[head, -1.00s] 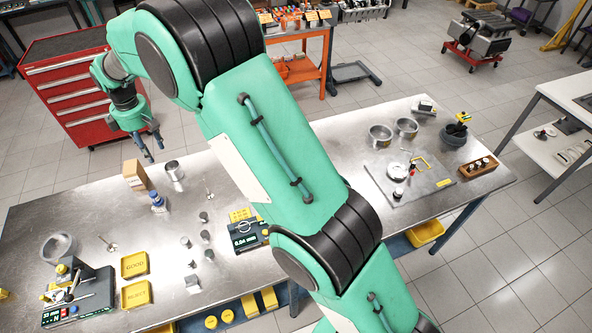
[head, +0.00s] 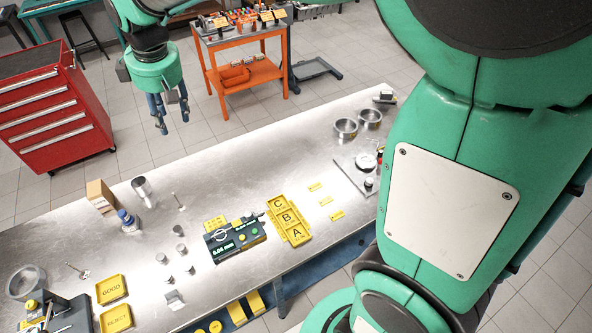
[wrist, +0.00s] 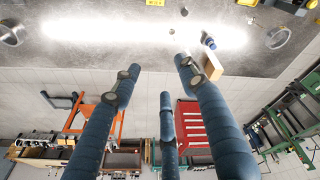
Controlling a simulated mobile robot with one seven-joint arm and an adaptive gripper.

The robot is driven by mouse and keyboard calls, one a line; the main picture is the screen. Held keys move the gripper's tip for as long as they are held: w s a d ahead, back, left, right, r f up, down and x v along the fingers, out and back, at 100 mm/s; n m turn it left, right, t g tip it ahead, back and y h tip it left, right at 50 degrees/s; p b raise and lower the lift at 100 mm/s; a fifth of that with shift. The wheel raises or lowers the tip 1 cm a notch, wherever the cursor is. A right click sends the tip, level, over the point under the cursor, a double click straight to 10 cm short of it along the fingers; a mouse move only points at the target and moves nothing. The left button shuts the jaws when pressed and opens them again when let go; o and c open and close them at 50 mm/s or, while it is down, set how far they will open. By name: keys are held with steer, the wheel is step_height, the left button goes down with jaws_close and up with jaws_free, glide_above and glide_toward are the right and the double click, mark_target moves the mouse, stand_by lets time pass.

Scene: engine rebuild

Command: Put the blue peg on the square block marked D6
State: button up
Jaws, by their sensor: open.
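My gripper (head: 171,112) hangs open and empty at the upper left of the head view, its fingers pointing down, past the bench's far edge. Its blue-grey fingers spread apart in the wrist view (wrist: 158,80), with nothing between them. I cannot make out a blue peg or a block marked D6 in either view. Several small grey metal cylinders (head: 181,250) stand on the steel bench (head: 250,163). A small grey block-like piece (head: 174,299) is near the front edge; no marking is readable. My arm hides the right part of the bench.
A yellow A-B-C tray (head: 288,219) lies beside a gauge (head: 234,240). GOOD (head: 111,289) and REJECT trays are front left. The bench's far middle is clear.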

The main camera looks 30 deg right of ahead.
steer(key=s+d+r+m+t, duration=0.1)
steer(key=s+d+r+m, duration=0.3)
steer(key=s+d, duration=0.8)
steer(key=s+d+f+m+t, duration=0.1)
steer(key=s+d+m, duration=0.1)
steer(key=s, duration=0.7)
steer(key=s+d+f+m+t, duration=0.1)
steer(key=s+d+f+m, duration=0.1)
steer(key=s, duration=0.8)
steer(key=shift+s+d+f+m+h, duration=0.15)
steer(key=shift+d+f+m+h, duration=0.2)
steer(key=shift+d+m, duration=0.35)
steer(key=shift+a, duration=0.1)
step_height(320, 180, down, 13)
steer(key=b, duration=1.3)
steer(key=shift+r, duration=0.1)
